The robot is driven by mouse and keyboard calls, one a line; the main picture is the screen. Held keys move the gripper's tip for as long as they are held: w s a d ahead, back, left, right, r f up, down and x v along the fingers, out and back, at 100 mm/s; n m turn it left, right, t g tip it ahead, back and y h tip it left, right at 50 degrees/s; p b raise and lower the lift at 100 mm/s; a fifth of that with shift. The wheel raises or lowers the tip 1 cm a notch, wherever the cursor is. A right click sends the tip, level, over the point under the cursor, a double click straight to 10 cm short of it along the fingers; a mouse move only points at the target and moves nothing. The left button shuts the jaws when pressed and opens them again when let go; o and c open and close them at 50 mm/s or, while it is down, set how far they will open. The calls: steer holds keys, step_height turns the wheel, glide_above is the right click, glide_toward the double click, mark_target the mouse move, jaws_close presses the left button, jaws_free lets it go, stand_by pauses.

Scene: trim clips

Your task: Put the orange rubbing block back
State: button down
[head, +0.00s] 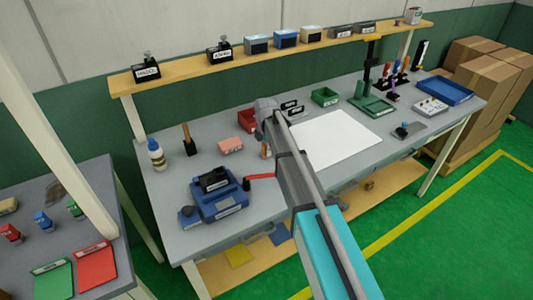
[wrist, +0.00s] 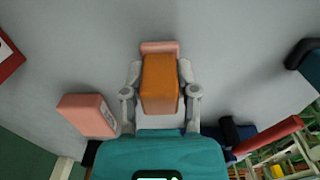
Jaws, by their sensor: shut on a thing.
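The orange rubbing block (wrist: 160,82) is between the two grey fingers of my gripper (wrist: 160,92) in the wrist view. My gripper is shut on it. In the head view only a small orange part of the block (head: 264,152) shows below my arm, over the grey bench. A pink piece (wrist: 160,47) shows just beyond the block's far end; whether they touch I cannot tell. A pink block with a white label (wrist: 88,115) lies to the left, apart from the gripper; it also shows in the head view (head: 231,146).
A blue machine (head: 217,200) with a red handle (head: 261,176) stands near the gripper on the bench. A red bin (head: 247,119) and a green bin (head: 325,96) are behind. A white sheet (head: 338,137) lies to the right. A white bottle (head: 156,155) stands at the left.

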steer(key=shift+f, duration=0.15)
steer(key=shift+f, duration=0.15)
steer(key=shift+c, duration=1.9)
jaws_free()
steer(key=shift+r, duration=0.2)
step_height(320, 180, up, 12)
steer(key=p, duration=1.2)
